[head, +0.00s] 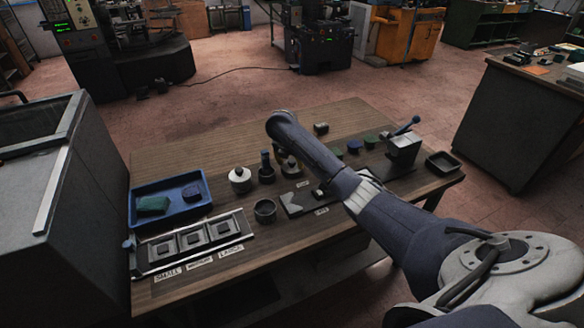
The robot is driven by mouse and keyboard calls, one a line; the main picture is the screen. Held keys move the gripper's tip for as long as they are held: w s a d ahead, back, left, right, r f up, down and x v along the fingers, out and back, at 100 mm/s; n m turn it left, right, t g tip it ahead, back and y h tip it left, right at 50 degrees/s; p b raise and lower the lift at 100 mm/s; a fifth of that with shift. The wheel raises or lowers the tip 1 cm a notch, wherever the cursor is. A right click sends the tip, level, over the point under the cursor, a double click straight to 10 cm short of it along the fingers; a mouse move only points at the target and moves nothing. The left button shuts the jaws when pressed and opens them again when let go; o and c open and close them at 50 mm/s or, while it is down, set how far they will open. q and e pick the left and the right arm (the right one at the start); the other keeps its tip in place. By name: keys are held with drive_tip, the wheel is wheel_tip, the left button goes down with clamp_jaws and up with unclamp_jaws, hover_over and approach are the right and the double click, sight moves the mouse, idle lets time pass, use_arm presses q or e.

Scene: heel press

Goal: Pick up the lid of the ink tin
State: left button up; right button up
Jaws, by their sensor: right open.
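A pale round tin with a dark knob on its lid (240,176) stands on the wooden table, right of the blue tray; it looks like the ink tin, its lid on top. My right arm reaches in from the lower right over the table. My right gripper (289,164) is small and mostly hidden behind my forearm, to the right of the knobbed tin and apart from it. It is open, and I see nothing held in it. Something pale near the gripper is too small to make out. My left gripper is out of view.
A dark bottle-like item (266,168) stands between tin and gripper. A dark open cup (265,211) is in front. The blue tray (141,221) holds green and dark blue pieces. A labelled three-part rack (161,246) lies at front left. A lever press (403,150) stands at right.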

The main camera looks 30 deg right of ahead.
drive_tip(key=shift+w+d+f, duration=0.15)
drive_tip(key=shift+d+f, duration=0.05)
drive_tip(key=shift+f, duration=0.25)
clamp_jaws()
